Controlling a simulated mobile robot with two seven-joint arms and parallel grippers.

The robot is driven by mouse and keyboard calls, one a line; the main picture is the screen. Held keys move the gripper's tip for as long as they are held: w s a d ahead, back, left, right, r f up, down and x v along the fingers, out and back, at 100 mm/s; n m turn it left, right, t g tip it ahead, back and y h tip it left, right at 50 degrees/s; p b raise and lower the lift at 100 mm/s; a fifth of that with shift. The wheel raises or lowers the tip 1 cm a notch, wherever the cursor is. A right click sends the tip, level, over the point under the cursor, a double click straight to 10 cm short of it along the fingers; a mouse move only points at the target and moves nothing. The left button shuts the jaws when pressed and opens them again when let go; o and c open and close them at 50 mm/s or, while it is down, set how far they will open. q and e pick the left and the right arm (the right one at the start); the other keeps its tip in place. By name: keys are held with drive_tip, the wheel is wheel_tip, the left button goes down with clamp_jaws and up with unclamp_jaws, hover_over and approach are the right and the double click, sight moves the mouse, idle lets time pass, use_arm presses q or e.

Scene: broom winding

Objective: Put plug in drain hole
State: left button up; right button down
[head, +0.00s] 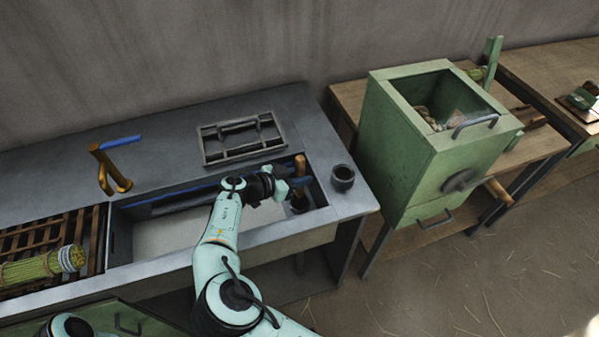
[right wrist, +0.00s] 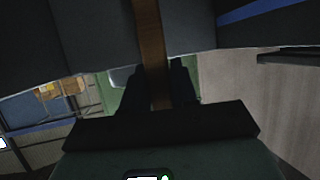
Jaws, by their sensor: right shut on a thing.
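The plug (head: 300,163) shows as an upright brown wooden handle at the right end of the sink basin (head: 175,232). My right gripper (head: 287,182) is shut on this handle. In the right wrist view, the wooden handle (right wrist: 149,50) runs between the two dark fingers. A dark round shape (head: 299,204) shows below the gripper at the basin's right end. I cannot tell whether it is the plug's lower end or the drain hole's edge. The drain hole is otherwise not clearly visible. My left gripper is out of view.
A dark cup (head: 343,178) stands on the counter right of the basin. A grey metal rack (head: 241,138) lies behind it, and a brass tap (head: 110,172) stands at the back left. A green bundle (head: 40,267) lies at the left. A green box machine (head: 400,150) stands further right.

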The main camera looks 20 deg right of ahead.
drive_tip(key=shift+f, duration=0.7)
drive_tip(key=shift+b, duration=0.6)
idle(0.6)
drive_tip(key=shift+f+b, duration=0.35)
drive_tip(key=shift+f, duration=0.1)
drive_tip(key=c, duration=1.2)
unclamp_jaws()
drive_tip(key=shift+o, duration=0.2)
drive_tip(key=p+v, duration=0.2)
drive_tip(key=v, duration=0.9)
drive_tip(key=shift+r, duration=0.1)
